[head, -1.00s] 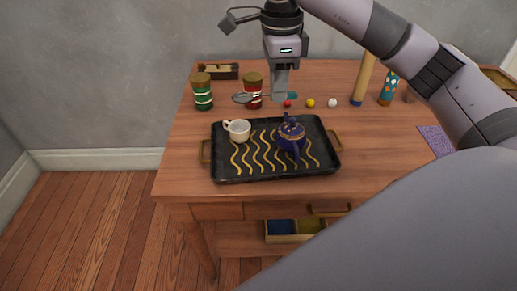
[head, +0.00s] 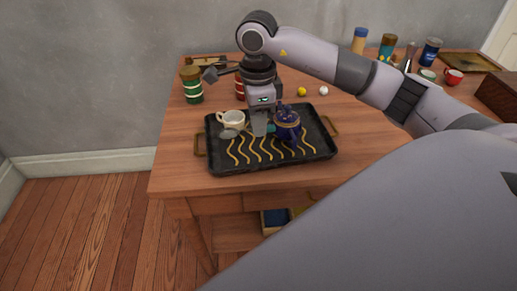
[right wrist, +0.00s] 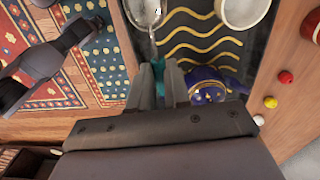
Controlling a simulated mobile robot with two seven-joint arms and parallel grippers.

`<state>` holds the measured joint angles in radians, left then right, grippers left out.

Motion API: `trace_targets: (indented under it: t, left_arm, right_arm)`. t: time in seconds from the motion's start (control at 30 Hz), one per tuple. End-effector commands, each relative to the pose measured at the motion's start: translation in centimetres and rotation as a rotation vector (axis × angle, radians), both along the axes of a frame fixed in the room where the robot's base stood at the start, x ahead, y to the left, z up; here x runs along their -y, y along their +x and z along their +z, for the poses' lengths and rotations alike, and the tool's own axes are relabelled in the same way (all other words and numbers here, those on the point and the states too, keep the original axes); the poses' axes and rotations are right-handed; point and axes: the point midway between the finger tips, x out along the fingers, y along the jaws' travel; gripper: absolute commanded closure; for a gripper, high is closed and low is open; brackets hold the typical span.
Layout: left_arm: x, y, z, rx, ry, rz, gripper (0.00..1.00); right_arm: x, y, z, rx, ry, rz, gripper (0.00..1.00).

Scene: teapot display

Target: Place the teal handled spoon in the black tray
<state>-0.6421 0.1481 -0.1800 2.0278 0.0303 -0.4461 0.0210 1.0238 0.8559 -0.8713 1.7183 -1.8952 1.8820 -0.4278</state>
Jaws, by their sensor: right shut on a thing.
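The spoon's metal bowl (head: 229,133) is over the left part of the black tray (head: 216,168). Its teal handle (head: 271,128) shows beside my right gripper (head: 260,133), which is shut on it. In the right wrist view, the teal handle (right wrist: 131,65) is at the fingertips and the silver bowl (right wrist: 143,12) points away. The spoon is low over the tray; I cannot tell whether it touches.
A white cup (head: 233,118) stands on the tray behind the spoon bowl. A blue teapot (head: 288,124) stands on it close right of my gripper. A green-striped canister (head: 191,86) and small balls (head: 302,91) are behind the tray. The tray's front part is clear.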

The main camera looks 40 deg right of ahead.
Motion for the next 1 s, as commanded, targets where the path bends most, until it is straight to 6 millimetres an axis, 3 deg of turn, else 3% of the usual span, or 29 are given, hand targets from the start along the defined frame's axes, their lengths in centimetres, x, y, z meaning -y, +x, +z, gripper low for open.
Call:
trace_targets:
  t: [0.1,0.37,0.6,1.0]
  left_arm:
    - [0.1,0.1,0.1,0.006,-0.003,0.000,0.10]
    - [0.1,0.2,0.1,0.007,-0.004,0.000,0.10]
    - [0.1,0.3,-0.2,0.006,-0.004,0.000,0.10]
    - [0.0,0.2,-0.6,0.004,-0.002,-0.003,0.10]
  right_arm:
    - [0.0,0.0,-2.6,-0.003,0.000,-0.001,1.00]
    - [0.0,0.0,-4.6,-0.001,0.000,-0.001,1.00]
    - [0.0,0.0,-8.1,-0.003,0.000,-0.001,1.00]
    - [0.0,0.0,-8.8,0.001,0.000,-0.001,1.00]
